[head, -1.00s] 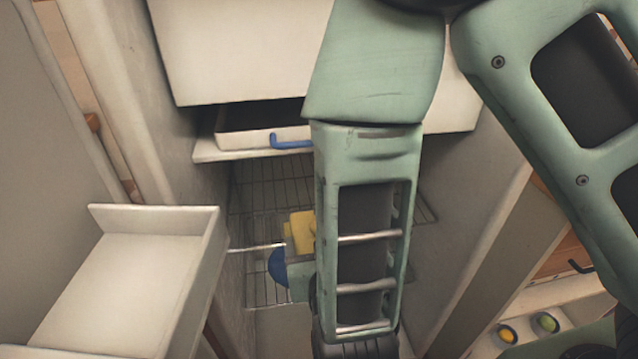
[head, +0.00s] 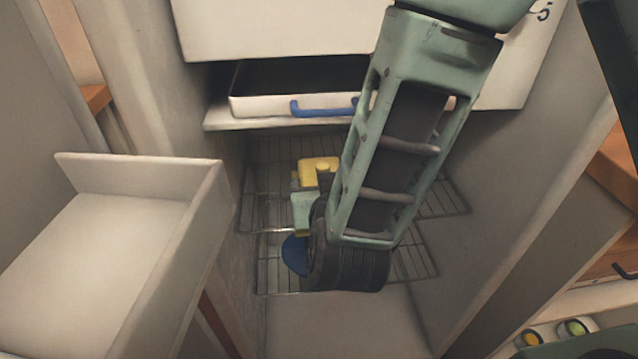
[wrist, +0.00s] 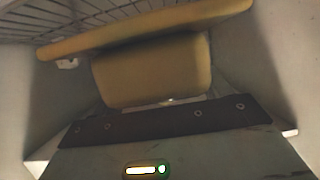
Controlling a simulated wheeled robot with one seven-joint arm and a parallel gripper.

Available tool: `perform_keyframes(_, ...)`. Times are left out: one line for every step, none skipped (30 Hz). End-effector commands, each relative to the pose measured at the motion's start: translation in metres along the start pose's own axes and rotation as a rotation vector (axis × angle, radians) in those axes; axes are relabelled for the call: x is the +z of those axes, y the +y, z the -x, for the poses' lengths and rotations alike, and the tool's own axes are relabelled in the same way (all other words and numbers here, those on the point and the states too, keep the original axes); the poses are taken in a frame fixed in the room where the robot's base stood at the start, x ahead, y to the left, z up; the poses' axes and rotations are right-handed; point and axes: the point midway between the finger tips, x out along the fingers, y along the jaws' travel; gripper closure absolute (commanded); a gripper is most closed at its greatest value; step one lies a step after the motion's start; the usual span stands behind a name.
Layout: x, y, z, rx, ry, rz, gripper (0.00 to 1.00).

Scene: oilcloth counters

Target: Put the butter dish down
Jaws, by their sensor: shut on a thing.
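The yellow butter dish (head: 319,169) is inside the open cabinet, over the wire shelf. In the wrist view it is close and large: a wide yellow plate (wrist: 140,36) with a blocky yellow part (wrist: 155,75) beneath it in the picture. My gripper (head: 304,208) is shut on the dish; its fingertips are mostly hidden. My forearm and dark wrist cover the area to the right of the dish. I cannot tell whether the dish touches the wire shelf (head: 272,212).
A shallow drawer with a blue handle (head: 322,107) is above the wire shelf. An open door with a white bin (head: 110,200) stands at left. The cabinet side wall (head: 510,190) is close at right. A blue round thing (head: 294,255) shows beside my wrist.

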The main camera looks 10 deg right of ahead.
Motion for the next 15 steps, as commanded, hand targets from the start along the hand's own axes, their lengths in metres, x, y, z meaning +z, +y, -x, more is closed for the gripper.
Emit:
perform_keyframes(-0.005,0.002,-0.013,0.005,0.003,-0.005,0.64)
perform_keyframes(-0.008,0.001,-0.02,0.005,0.004,-0.005,0.64)
perform_keyframes(-0.011,0.001,-0.028,0.004,0.003,-0.004,0.64)
perform_keyframes(-0.014,0.002,-0.035,0.004,0.005,-0.005,0.64)
perform_keyframes(-0.016,0.001,-0.041,0.004,0.005,-0.004,0.64)
perform_keyframes(-0.019,0.001,-0.049,0.004,0.004,-0.004,0.64)
perform_keyframes(-0.021,0.001,-0.054,0.004,0.005,-0.004,0.64)
perform_keyframes(-0.023,0.001,-0.06,0.003,0.005,-0.004,0.64)
perform_keyframes(-0.025,0.001,-0.067,0.003,0.003,-0.004,0.64)
perform_keyframes(-0.027,0.001,-0.072,0.003,0.004,-0.003,0.64)
perform_keyframes(-0.029,0.001,-0.077,0.002,0.004,-0.003,0.64)
perform_keyframes(-0.031,0.001,-0.083,0.002,0.004,-0.003,0.64)
perform_keyframes(-0.027,0.0,-0.086,0.001,0.001,-0.001,0.64)
perform_keyframes(-0.019,0.0,-0.087,0.0,-0.001,0.001,0.64)
perform_keyframes(-0.014,0.0,-0.088,0.0,-0.001,0.003,0.64)
